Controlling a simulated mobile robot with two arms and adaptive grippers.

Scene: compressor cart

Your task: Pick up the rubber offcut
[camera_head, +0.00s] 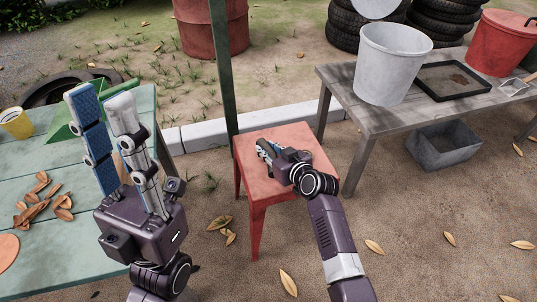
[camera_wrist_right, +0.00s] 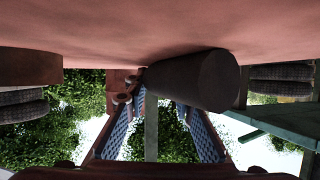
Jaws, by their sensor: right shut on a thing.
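The rubber offcut (camera_wrist_right: 205,80), a dark, blunt cylinder, lies at the red stool top in the right wrist view, which looks upside down. My right gripper (camera_wrist_right: 163,108) is shut on it, with blue-padded fingers on either side. In the head view my right gripper (camera_head: 266,150) is low over the red stool (camera_head: 294,135). It hides the offcut there. I cannot tell whether the offcut is clear of the stool top. My left gripper (camera_head: 101,98) is open and empty, pointing up in front of the green table.
The green table (camera_head: 50,235) at left holds dry leaves (camera_head: 45,198), a yellow cup (camera_head: 16,123) and a green object (camera_head: 62,132). A grey bench (camera_head: 370,118) at right carries a white bucket (camera_head: 391,65), a dark tray (camera_head: 453,95) and a red bucket (camera_head: 497,43). A green post (camera_head: 222,65) stands behind the stool.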

